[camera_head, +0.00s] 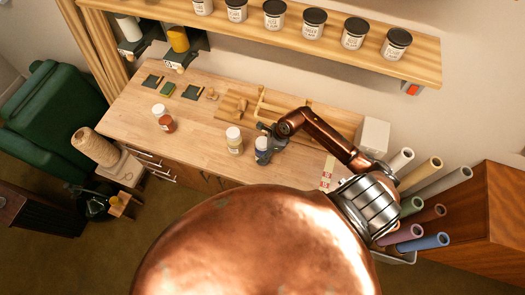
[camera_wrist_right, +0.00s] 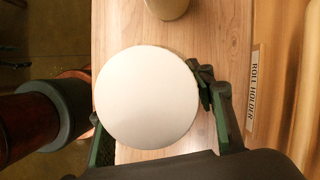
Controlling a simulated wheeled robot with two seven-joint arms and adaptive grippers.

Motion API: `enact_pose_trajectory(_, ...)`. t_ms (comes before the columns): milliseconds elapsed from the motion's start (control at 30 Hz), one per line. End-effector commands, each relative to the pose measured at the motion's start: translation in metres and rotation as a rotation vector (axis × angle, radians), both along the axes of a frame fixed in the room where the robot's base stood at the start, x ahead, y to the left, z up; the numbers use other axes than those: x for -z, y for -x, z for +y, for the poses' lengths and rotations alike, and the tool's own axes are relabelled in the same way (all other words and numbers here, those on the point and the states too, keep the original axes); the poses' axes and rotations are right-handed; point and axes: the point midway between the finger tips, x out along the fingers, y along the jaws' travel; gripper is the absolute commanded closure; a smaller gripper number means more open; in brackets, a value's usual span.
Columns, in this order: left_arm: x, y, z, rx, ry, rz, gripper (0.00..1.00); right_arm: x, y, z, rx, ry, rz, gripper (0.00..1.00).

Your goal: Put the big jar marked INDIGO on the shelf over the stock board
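A jar with a white lid and blue contents (camera_head: 262,153) stands near the front edge of the table; its label cannot be read. My right gripper (camera_head: 268,139) is around this jar, with its arm coming from the right. In the right wrist view the round white lid (camera_wrist_right: 147,97) lies between the two fingers, and my right gripper also shows there (camera_wrist_right: 155,118). Whether the fingers press on the jar is hidden by the lid. The long wooden shelf (camera_head: 340,53) on the wall carries several black-lidded jars. My left gripper is not in view.
A tan jar (camera_head: 234,143) stands just left of the blue one. Rolls (camera_head: 428,242) stand in a holder at the right. The middle left of the wooden table (camera_head: 200,125) is clear.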

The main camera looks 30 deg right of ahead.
Motion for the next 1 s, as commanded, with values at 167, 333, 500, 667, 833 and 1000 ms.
enact_pose_trajectory(167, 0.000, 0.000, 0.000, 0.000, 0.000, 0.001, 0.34, 0.000, 0.000, 0.000, 0.000, 0.000, 0.000, 0.39)
enact_pose_trajectory(333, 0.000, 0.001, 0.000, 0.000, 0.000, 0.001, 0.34, 0.000, 0.000, 0.000, 0.000, -0.001, 0.001, 0.33)
enact_pose_trajectory(500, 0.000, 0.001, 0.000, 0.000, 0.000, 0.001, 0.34, 0.000, 0.000, 0.000, 0.000, -0.001, 0.001, 0.33)
enact_pose_trajectory(667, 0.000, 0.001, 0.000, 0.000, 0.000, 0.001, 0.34, -0.007, 0.001, -0.003, -0.001, 0.002, -0.001, 0.33)
enact_pose_trajectory(833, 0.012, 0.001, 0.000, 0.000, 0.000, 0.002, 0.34, -0.034, 0.008, -0.013, -0.003, 0.005, -0.003, 0.33)
enact_pose_trajectory(1000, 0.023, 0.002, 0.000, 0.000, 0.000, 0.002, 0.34, -0.068, 0.017, -0.024, -0.003, 0.006, -0.001, 0.33)
